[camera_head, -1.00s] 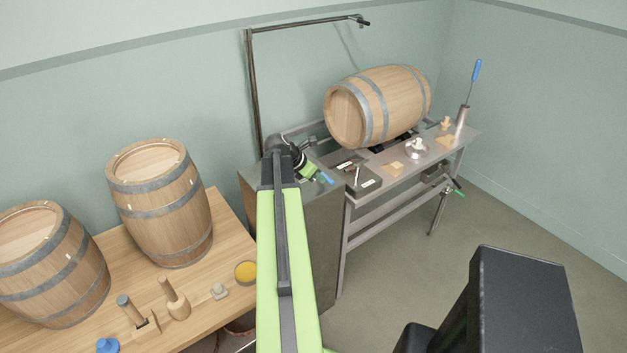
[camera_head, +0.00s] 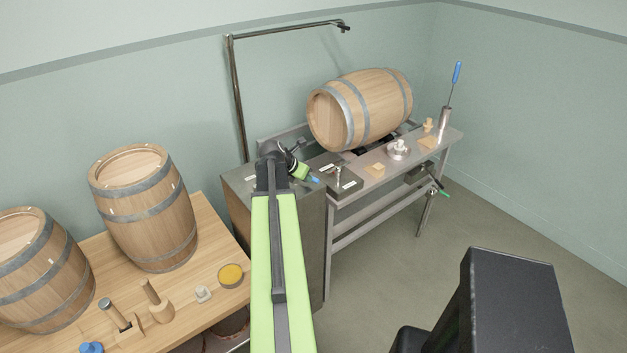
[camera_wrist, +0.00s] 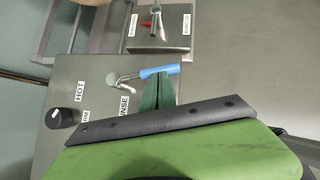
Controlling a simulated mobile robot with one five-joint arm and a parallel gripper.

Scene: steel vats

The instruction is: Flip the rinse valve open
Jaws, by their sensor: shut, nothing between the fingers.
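The rinse valve is a metal lever (camera_wrist: 126,77) with a blue handle (camera_wrist: 158,71), on the top of a grey steel cabinet beside a partly covered "RINSE" label. The lever lies across the picture, with its blue end to the right. In the head view the blue handle (camera_head: 314,180) shows as a small tip just right of my gripper (camera_head: 302,173). My gripper (camera_wrist: 160,88) is shut and empty. Its dark green fingertips are right at the blue handle's lower edge in the wrist view; I cannot tell whether they touch it.
A black knob (camera_wrist: 58,118) sits by the "HOT" label. A second panel with a red-marked lever (camera_wrist: 156,18) lies beyond. A barrel (camera_head: 360,108) lies on the steel bench (camera_head: 445,145). Upright barrels (camera_head: 143,207) stand on the wooden table (camera_head: 215,225). Floor at right is clear.

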